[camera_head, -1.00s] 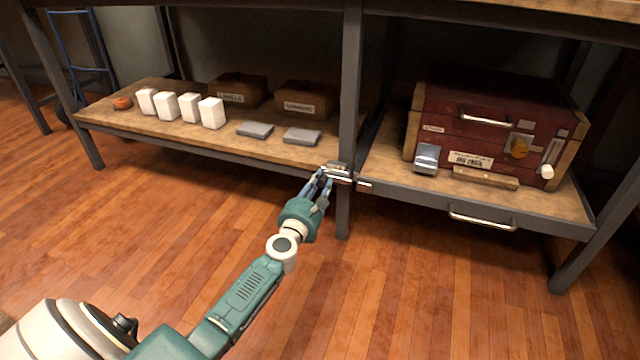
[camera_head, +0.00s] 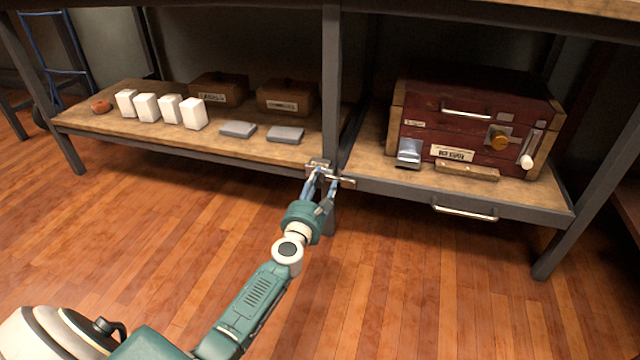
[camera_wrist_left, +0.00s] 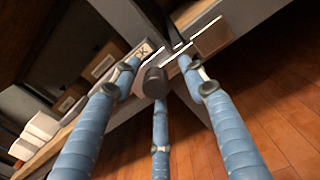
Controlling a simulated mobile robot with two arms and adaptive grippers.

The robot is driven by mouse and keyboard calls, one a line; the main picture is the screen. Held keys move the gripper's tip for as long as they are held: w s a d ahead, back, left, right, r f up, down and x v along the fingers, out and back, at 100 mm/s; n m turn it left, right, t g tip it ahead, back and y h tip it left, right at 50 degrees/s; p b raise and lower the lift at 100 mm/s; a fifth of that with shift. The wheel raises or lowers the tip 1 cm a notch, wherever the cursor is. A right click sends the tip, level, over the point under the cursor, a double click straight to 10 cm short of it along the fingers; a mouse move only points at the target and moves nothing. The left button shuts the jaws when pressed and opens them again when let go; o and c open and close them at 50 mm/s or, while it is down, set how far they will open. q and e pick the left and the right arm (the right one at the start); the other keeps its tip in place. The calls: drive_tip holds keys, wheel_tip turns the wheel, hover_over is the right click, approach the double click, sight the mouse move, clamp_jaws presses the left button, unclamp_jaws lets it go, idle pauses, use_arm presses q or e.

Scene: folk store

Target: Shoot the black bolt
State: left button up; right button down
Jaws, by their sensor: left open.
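A metal slide bolt (camera_head: 318,164) is mounted at shelf height on the grey post between the two shelf bays. A small catch plate (camera_head: 347,183) sits to its right on the drawer-like shelf front. My left gripper (camera_head: 325,177) is open, with its fingertips at the bolt and partly covering it. In the left wrist view, the fingers (camera_wrist_left: 158,88) spread around the bolt area. A dark round knob (camera_wrist_left: 155,82) shows between them; I cannot tell whether it is the bolt's knob or a fingertip. The silver bar (camera_wrist_left: 176,53) shows beyond it. My right gripper is out of view.
The left shelf (camera_head: 205,143) holds white blocks (camera_head: 147,107), grey flat boxes (camera_head: 285,134) and brown boxes (camera_head: 288,97). A red chest (camera_head: 470,115) stands on the right shelf, above a drawer handle (camera_head: 464,213). The wooden floor (camera_head: 420,290) in front is clear.

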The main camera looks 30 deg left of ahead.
sight(321, 180)
use_arm(q)
drive_tip(key=shift+a+r, duration=0.15)
drive_tip(key=shift+r, duration=0.8)
drive_tip(key=r, duration=0.8)
drive_tip(key=shift+d, duration=0.2)
